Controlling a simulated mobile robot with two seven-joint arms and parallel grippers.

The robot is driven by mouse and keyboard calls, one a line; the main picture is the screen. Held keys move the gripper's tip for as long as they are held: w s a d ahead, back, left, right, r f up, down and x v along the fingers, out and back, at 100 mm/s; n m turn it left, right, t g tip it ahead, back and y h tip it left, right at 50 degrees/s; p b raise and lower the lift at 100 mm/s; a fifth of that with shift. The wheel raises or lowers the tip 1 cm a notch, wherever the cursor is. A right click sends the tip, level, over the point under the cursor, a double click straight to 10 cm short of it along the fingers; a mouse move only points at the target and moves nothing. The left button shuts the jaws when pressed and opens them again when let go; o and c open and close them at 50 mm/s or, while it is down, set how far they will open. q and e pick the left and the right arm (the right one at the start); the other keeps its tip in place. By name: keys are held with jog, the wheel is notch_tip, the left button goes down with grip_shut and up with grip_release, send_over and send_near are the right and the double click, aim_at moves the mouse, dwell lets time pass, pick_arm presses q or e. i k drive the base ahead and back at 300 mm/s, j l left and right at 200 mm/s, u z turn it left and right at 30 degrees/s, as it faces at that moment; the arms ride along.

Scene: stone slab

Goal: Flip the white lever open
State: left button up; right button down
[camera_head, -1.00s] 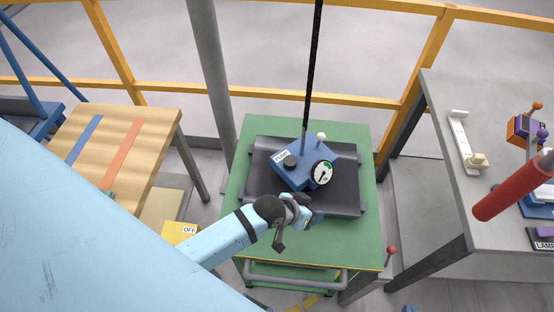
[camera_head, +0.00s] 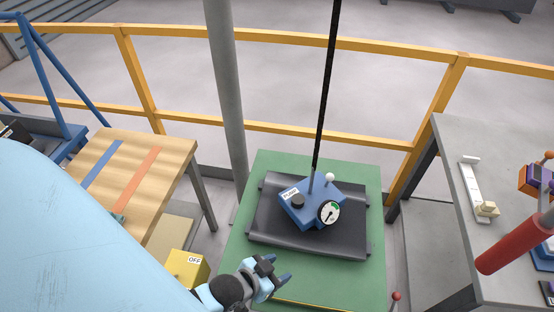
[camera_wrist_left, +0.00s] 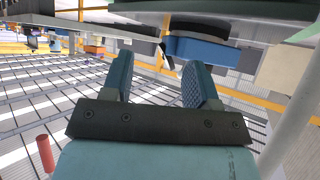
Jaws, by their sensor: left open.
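A small lever with a white ball knob (camera_head: 329,177) stands on the back right of a blue box (camera_head: 305,214). The box carries a label, a black knob (camera_head: 297,201) and a round gauge (camera_head: 328,213). It rests on a dark grey slab (camera_head: 270,228) on a green table (camera_head: 268,165). My left gripper (camera_head: 280,272) is open and empty over the table's near edge, apart from the box. In the left wrist view its open fingers (camera_wrist_left: 158,78) point toward a blue block, partly seen, that looks like the box (camera_wrist_left: 205,51). My right gripper is out of view.
A black rod (camera_head: 325,100) rises above the blue box. A grey table (camera_head: 450,150) at right holds a white strip with a cream block (camera_head: 487,209) and a red cylinder (camera_head: 515,255). A wooden table (camera_head: 175,155) and yellow OFF box (camera_head: 185,266) are at left.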

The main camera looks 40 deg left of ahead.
aim_at(330, 178)
jog(key=u, duration=0.7)
jog(key=k+l+u, duration=0.1)
jog(key=l+u, duration=0.2)
jog(key=u, duration=0.15)
jog(key=k+l+u, duration=0.15)
jog(key=u, duration=0.3)
jog(key=k+l, duration=0.1)
jog(key=l, duration=0.2)
jog(key=k+l, duration=0.1)
jog(key=l, duration=0.2)
jog(key=i, duration=0.3)
